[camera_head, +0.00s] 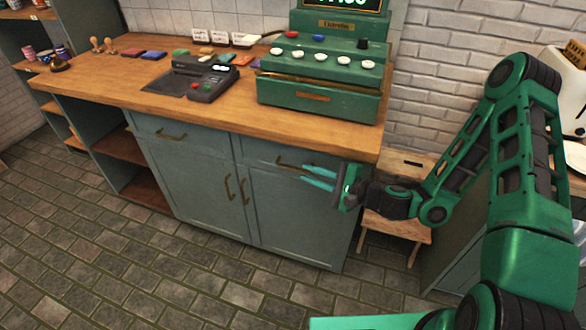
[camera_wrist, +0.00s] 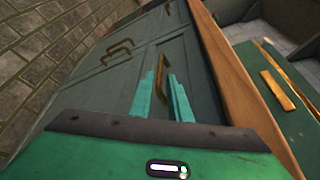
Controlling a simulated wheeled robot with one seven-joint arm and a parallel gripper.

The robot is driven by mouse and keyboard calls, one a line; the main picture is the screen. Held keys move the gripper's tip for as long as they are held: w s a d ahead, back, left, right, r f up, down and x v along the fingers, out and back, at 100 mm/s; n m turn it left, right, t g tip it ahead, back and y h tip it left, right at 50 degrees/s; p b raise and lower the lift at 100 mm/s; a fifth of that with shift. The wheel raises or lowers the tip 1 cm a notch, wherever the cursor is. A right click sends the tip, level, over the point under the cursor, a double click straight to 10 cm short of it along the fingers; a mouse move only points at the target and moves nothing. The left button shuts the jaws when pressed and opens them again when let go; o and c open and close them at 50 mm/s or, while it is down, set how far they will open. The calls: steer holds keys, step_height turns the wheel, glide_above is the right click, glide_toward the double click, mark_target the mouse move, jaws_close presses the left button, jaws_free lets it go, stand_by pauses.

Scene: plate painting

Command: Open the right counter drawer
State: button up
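The right counter drawer (camera_head: 258,153) is a blue-grey front under the wooden worktop and looks closed. Its brass bar handle (camera_head: 283,163) is partly covered by my fingers in the head view. My gripper (camera_head: 303,173) is open, with a visible gap between its two teal fingers, and its tips are close to the handle. In the wrist view the handle (camera_wrist: 162,73) lies between and just beyond the fingers (camera_wrist: 165,65). I cannot tell whether the fingers touch it.
The left drawer (camera_head: 160,128) and cabinet doors with brass handles (camera_head: 228,188) are closed. A green cash register (camera_head: 320,95) and a card terminal (camera_head: 207,80) stand on the worktop (camera_head: 130,85). A wooden stool (camera_head: 400,228) stands at right. The tiled floor in front is clear.

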mark_target(298, 170)
steer(key=x, duration=0.7)
jaws_close()
